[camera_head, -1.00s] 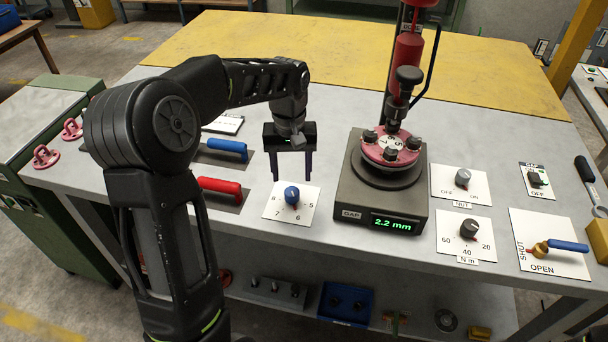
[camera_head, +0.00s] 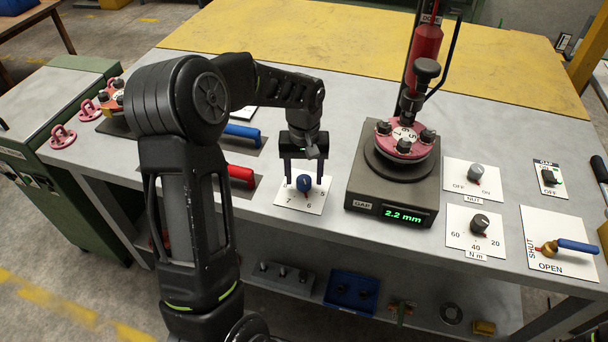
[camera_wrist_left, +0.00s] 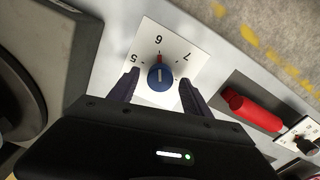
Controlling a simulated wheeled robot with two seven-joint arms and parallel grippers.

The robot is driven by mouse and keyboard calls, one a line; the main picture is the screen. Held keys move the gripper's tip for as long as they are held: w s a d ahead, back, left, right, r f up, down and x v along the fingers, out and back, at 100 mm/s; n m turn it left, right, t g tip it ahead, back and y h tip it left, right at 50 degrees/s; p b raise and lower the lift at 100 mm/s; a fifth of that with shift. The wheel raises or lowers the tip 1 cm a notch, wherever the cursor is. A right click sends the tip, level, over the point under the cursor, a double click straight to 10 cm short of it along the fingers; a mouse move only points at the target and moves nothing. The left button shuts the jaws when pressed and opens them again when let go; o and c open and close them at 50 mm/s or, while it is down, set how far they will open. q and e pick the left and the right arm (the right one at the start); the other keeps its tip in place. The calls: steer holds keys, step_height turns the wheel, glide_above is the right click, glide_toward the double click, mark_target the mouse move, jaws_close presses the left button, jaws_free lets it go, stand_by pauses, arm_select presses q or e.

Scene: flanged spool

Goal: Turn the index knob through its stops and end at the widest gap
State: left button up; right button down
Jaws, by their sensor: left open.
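The blue index knob (camera_head: 304,183) sits on a white plate (camera_head: 287,199) marked with numbers from 5 to 8. In the left wrist view the knob (camera_wrist_left: 160,77) has a red pointer directed at the 6. My left gripper (camera_head: 305,181) is open, with its fingers on either side of the knob. In the left wrist view the fingers (camera_wrist_left: 157,86) flank it with a small gap at each side. The gap display (camera_head: 403,215) reads 2.2 mm. The flanged spool (camera_head: 405,142) stands on the dark gauge base under the red press. My right gripper is not in view.
Blue (camera_head: 241,130) and red (camera_head: 241,173) handles lie left of the knob. The yellow mat (camera_head: 330,50) at the back is clear.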

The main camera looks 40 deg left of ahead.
arm_select(q)
steer(key=shift+f, duration=0.5)
steer(key=shift+c, duration=0.4)
jaws_close()
